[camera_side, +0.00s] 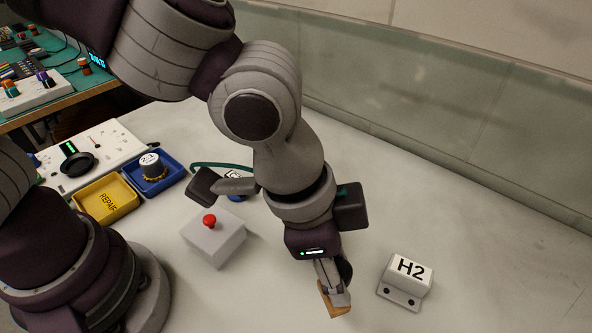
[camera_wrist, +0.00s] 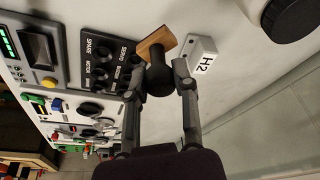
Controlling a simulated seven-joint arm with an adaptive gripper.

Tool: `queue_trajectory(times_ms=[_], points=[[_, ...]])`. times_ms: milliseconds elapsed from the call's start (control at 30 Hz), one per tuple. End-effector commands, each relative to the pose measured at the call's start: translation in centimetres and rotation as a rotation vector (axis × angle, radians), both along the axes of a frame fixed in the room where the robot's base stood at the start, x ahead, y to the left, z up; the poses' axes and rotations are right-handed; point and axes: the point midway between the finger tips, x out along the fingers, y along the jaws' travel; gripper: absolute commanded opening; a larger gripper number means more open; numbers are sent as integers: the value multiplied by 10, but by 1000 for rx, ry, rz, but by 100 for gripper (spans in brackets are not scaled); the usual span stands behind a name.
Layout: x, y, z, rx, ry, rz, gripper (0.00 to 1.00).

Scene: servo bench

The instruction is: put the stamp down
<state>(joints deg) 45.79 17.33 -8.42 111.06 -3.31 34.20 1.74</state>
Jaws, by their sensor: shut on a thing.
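The stamp has a dark rounded handle and a wooden base (camera_side: 333,300). In the wrist view its handle (camera_wrist: 158,82) sits between my two fingers, with the wooden base (camera_wrist: 156,42) beyond the fingertips. My gripper (camera_side: 335,280) is shut on the handle; it also shows in the wrist view (camera_wrist: 159,76). In the side view the stamp is at the bottom centre, tilted, left of the white H2 block (camera_side: 405,282). I cannot tell whether its base touches the bench. The stamp's underside is hidden.
The H2 block also shows in the wrist view (camera_wrist: 202,55). A black labelled panel (camera_wrist: 105,60) lies left of the stamp there. A red-button box (camera_side: 213,240), yellow REPAIR tray (camera_side: 85,205) and blue tray (camera_side: 176,166) stand left. Bench right of H2 is clear.

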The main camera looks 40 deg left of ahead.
Motion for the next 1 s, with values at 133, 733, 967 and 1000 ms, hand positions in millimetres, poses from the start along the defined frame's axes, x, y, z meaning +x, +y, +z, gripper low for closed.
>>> queue_trajectory(times_ms=[133,733,967,1000], points=[[-27,4,-10,3,2,-219,0],[-31,5,-90,4,2,-260,0],[-31,5,-93,3,2,-259,30],[-31,5,-92,3,2,-259,35]])
